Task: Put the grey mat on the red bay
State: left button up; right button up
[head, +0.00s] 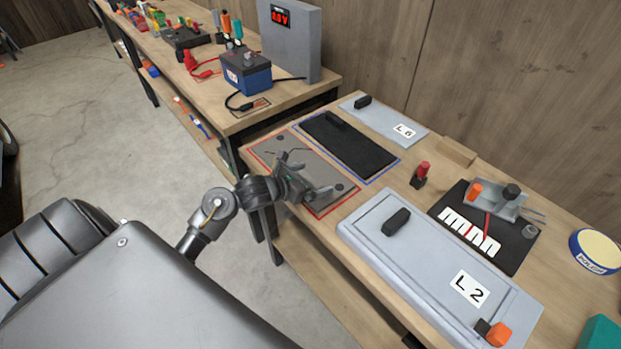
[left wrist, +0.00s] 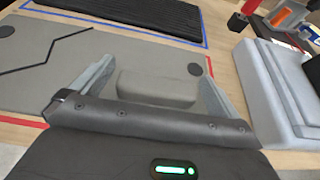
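The grey mat (head: 281,155) lies flat inside the red outline of the red bay (head: 356,191), near the bench's front edge. It has dark round spots and a thin black line, and shows at left in the left wrist view (left wrist: 50,75). My left gripper (head: 312,193) is low over the mat's near right part. In the left wrist view its fingers (left wrist: 157,80) are spread wide on either side of a grey block-shaped handle (left wrist: 157,88). Small gaps seem to show beside the handle; contact is hard to judge. My right gripper is out of view.
A black mat (head: 365,155) lies in the blue-outlined bay behind. The L2 panel (head: 430,265) is close on the right, the L6 panel (head: 400,122) at the back. A red-topped part (head: 421,174) stands between. A battery (head: 246,75) sits on the far bench.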

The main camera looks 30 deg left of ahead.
pick_arm(q)
jog(key=shift+r, duration=0.1)
jog(key=b+v, duration=0.2)
jog(key=v, duration=1)
